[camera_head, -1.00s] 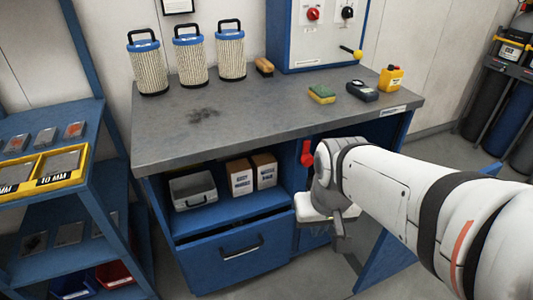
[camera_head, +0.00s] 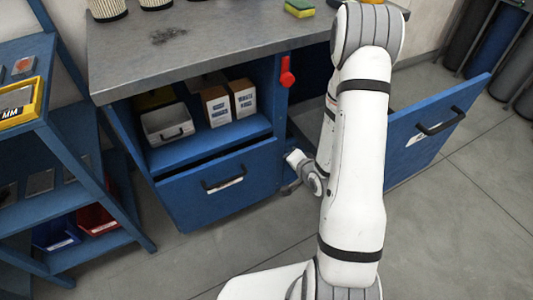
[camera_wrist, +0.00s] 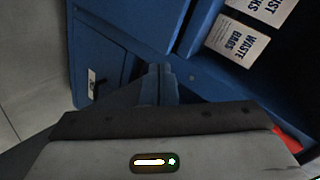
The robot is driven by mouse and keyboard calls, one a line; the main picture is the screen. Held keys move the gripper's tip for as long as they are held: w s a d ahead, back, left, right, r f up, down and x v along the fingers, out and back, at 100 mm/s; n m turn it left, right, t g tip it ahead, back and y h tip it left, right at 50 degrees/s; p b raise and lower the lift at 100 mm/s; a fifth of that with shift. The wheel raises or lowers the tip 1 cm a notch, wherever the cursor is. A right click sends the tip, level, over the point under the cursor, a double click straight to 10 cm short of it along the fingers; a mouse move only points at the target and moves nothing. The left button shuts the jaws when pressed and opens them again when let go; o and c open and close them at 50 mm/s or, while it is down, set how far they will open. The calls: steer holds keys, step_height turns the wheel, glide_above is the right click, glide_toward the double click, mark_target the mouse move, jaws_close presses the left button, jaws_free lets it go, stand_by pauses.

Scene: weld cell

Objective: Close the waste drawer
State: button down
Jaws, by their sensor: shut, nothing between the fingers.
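The waste drawer (camera_head: 222,185) is the blue drawer low in the bench, with a black handle (camera_head: 223,177) and a small white label. A dark gap shows above its front, which stands out a little from the bench. The drawer also shows at the left of the wrist view (camera_wrist: 100,55). My gripper (camera_head: 292,156) is just right of the drawer's right edge in the head view, small and partly turned away. In the wrist view its dark fingers (camera_wrist: 160,72) are together and empty, beside the drawer front. I cannot tell whether they touch it.
A blue panel with a black handle (camera_head: 440,122) stands open on the right. A red handle (camera_head: 287,73) hangs on the bench's middle post. A blue rack (camera_head: 85,185) stands left; floor in front is clear.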

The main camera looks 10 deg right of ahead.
step_height(320, 180, down, 4)
steer(key=s+r+m+t+y, duration=0.1)
steer(key=s+m, duration=0.1)
steer(key=m, duration=0.1)
steer(key=m+t+b, duration=0.1)
steer(key=t+b, duration=0.1)
steer(key=b, duration=1.4)
glide_toward(262, 142)
steer(key=w+f, duration=0.3)
steer(key=shift+w+a+f, duration=0.25)
steer(key=shift+w+a, duration=0.1)
steer(key=shift+w, duration=0.05)
steer(key=shift+w+a, duration=0.15)
steer(key=shift+w, duration=0.3)
steer(key=w, duration=0.2)
steer(key=w+a, duration=0.1)
steer(key=w, duration=0.1)
steer(key=shift+w+a+r, duration=0.1)
steer(key=shift+w, duration=0.15)
steer(key=shift+w+r, duration=0.1)
steer(key=shift+r, duration=0.1)
